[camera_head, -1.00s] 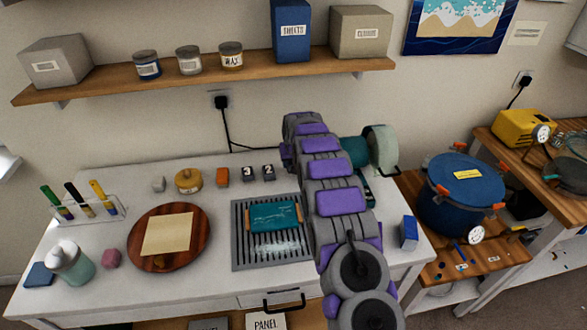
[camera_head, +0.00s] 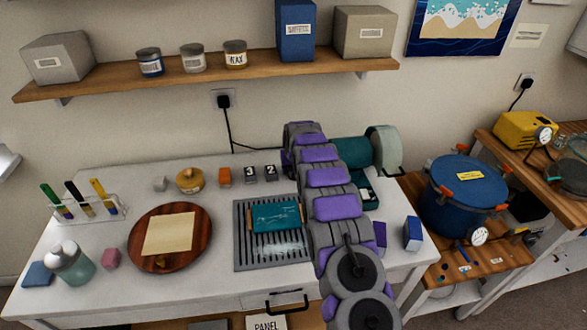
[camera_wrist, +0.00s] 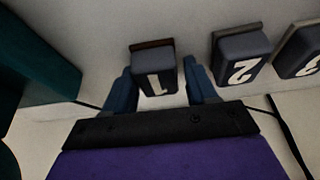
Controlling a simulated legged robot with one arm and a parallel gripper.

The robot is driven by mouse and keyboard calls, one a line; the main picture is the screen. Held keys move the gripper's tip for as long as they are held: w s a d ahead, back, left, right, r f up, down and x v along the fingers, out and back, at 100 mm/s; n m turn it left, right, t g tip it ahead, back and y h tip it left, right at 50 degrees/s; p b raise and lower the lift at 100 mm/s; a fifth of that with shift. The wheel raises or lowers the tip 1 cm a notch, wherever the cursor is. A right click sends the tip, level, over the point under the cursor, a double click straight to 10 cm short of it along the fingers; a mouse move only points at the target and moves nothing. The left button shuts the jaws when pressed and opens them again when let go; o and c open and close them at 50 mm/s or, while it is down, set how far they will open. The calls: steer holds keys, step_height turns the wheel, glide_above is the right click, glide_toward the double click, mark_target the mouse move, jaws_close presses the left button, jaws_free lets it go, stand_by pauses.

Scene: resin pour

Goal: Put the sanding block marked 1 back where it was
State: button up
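The sanding block marked 1 (camera_wrist: 156,78) is dark, with a brown layer along one edge. In the wrist view it sits in a row with the block marked 2 (camera_wrist: 241,58) and the block marked 3 (camera_wrist: 298,52). My gripper (camera_wrist: 162,88) has its two blue fingers on either side of block 1. A gap shows at the right finger; the left finger is very close to the block. The fingers look open. In the head view the blocks marked 3 (camera_head: 249,172) and 2 (camera_head: 270,173) stand at the back of the white table; my arm hides block 1 and my gripper.
A teal machine (camera_head: 352,151) with a pale disc stands right of my arm; its teal body also shows in the wrist view (camera_wrist: 42,60). A slotted grey tray (camera_head: 240,257) with a teal piece lies left of my arm. A blue box (camera_head: 412,233) stands near the right edge.

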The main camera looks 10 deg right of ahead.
steer(key=o, duration=0.3)
steer(key=shift+d, duration=0.15)
steer(key=shift+d, duration=0.1)
steer(key=shift+r, duration=0.2)
steer(key=s+r+g+p, duration=0.1)
steer(key=s+r+p, duration=0.1)
steer(key=s+r, duration=1.6)
steer(key=s+r+g, duration=0.2)
steer(key=s, duration=2.1)
steer(key=s+r+g, duration=0.2)
steer(key=s+g, duration=0.1)
steer(key=s, duration=2.1)
steer(key=shift+s+a+r, duration=0.2)
